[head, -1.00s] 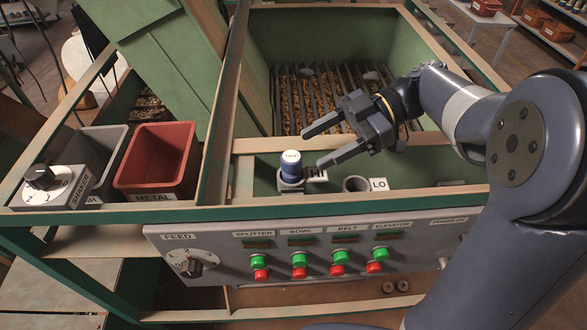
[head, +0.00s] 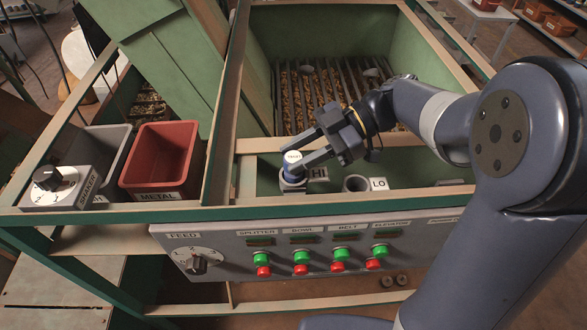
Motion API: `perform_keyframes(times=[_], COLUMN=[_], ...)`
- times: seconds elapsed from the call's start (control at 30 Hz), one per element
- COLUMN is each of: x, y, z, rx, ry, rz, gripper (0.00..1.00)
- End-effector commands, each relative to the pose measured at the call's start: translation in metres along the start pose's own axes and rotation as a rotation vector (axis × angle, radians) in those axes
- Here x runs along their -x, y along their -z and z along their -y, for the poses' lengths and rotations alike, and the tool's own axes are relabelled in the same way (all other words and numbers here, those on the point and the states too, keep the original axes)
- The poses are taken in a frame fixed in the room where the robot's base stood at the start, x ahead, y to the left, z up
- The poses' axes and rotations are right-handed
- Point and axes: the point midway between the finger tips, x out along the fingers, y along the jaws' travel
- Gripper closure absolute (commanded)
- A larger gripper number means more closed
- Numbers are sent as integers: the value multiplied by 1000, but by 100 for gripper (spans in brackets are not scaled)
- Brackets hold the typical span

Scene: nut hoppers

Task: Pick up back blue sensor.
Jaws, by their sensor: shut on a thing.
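The blue sensor (head: 293,170), a small cylinder with a white labelled top, stands upright in the holder (head: 292,186) marked HI. My gripper (head: 296,156) reaches in from the right, with its two fingers on either side of the sensor, shut on it. The near finger covers part of its blue side. I cannot tell from this view whether the sensor has lifted at all from its holder.
An empty round holder (head: 356,183) marked LO is to the right. A red METAL bin (head: 160,162) and a grey bin (head: 104,150) stand at the left beside the shaker dial (head: 60,184). The control panel (head: 320,250) is in front. A green hopper (head: 320,40) with a slatted grate lies behind.

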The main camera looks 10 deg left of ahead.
Motion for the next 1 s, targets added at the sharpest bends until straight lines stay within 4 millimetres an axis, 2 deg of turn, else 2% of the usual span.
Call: perform_keyframes(times=[0.03, 0.23, 0.53, 1.0], x=[0, 0, 3, 34], y=[0, 0, 6, 82], z=[0, 0, 0, 0], rx=[0, 0, 4, 4], ry=[0, 0, -1, -2], rz=[0, 0, 0, 1], gripper=[77, 92, 92, 92])
